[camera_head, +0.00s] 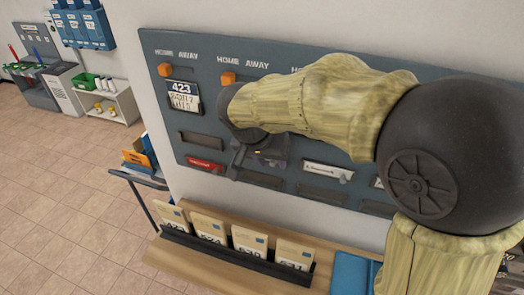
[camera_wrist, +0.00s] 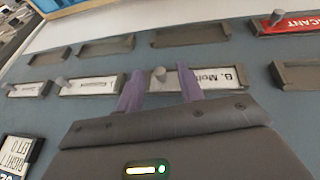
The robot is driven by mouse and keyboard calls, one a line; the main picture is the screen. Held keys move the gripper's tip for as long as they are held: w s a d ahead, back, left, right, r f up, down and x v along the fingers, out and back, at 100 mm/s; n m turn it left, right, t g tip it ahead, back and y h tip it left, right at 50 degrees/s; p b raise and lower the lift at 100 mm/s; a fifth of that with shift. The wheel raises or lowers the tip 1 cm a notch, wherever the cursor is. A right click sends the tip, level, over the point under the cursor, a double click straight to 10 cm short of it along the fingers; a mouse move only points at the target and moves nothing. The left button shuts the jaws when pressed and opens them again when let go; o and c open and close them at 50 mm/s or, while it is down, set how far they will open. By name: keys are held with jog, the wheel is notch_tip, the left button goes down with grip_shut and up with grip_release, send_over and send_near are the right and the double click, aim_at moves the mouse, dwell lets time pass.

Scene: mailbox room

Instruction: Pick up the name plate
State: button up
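A white name plate lettered "B. Moh…" (camera_wrist: 215,79) sits in a holder on the grey-blue board in the wrist view, where the lettering is upside down. A small grey knob stands at its left end. My gripper (camera_wrist: 160,80) is open, its two purplish fingers apart on either side of that knob. I cannot tell whether they touch anything. In the head view my gripper (camera_head: 264,157) is close to the board and hides this plate. Another white name plate (camera_head: 328,170) sits to its right; two more white plates (camera_wrist: 92,86) (camera_wrist: 27,89) show in the wrist view.
A red "VACANT" plate (camera_head: 205,165) and several empty holders (camera_head: 322,193) are on the board. Orange sliders (camera_head: 228,78) are above. A wooden ledge (camera_head: 185,262) below holds a black rack of envelopes (camera_head: 208,228). A "423" card (camera_head: 182,97) hangs left.

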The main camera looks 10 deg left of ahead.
jog(key=shift+w+f, duration=0.1)
jog(key=shift+f, duration=0.1)
jog(key=shift+c, duration=0.5)
grip_shut()
jog(key=shift+r, duration=0.1)
jog(key=s+a+r+b, duration=0.1)
jog(key=s+a, duration=0.3)
jog(key=s, duration=0.4)
jog(key=s+a+r+b, duration=0.1)
jog(key=s+a+r, duration=0.1)
jog(key=s, duration=0.6)
jog(key=shift+s+a+r, duration=0.2)
jog(key=shift+a, duration=0.65)
